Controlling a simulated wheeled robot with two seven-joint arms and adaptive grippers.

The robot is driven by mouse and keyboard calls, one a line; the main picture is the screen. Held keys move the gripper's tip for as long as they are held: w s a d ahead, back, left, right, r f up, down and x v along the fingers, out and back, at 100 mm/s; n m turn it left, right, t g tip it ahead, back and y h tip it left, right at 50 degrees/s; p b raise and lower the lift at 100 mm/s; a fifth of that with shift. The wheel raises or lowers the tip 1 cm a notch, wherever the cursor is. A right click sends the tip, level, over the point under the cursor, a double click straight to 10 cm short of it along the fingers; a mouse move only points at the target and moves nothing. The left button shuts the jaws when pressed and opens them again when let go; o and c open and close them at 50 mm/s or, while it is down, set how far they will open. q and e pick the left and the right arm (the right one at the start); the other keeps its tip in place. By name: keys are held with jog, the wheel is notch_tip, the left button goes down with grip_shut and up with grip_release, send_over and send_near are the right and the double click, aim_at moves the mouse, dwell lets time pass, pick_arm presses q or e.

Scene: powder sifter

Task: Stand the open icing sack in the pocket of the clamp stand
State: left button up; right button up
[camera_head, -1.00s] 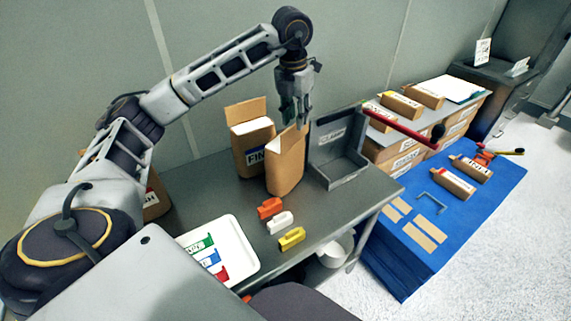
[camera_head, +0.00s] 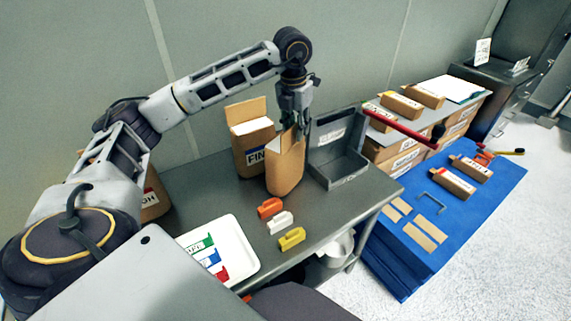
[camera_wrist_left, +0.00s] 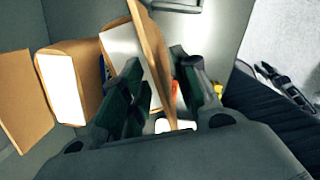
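An open brown sack (camera_head: 284,175) with a white inside stands upright on the grey table, left of the clamp stand (camera_head: 348,178), a grey open-fronted holder with a label on its back. The stand's pocket looks empty. My left gripper (camera_head: 296,128) points down at the sack's top edge. In the left wrist view, its fingers (camera_wrist_left: 160,92) are apart, with the sack's raised brown panel (camera_wrist_left: 150,50) between them. A gap shows beside the right finger, so I see no grip. A second open sack (camera_head: 250,155), labelled "FIN", stands close behind. My right gripper is out of view.
Orange (camera_head: 269,208), white (camera_head: 280,222) and yellow (camera_head: 291,239) clips lie in front of the sack. A red bar (camera_head: 400,129) sticks out right of the stand. Brown packs lie on a blue pallet (camera_head: 400,270).

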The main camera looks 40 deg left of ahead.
pick_arm(q)
jog(key=shift+f, duration=0.25)
dwell(0.5)
grip_shut()
dwell(0.5)
jog(key=shift+r, duration=0.1)
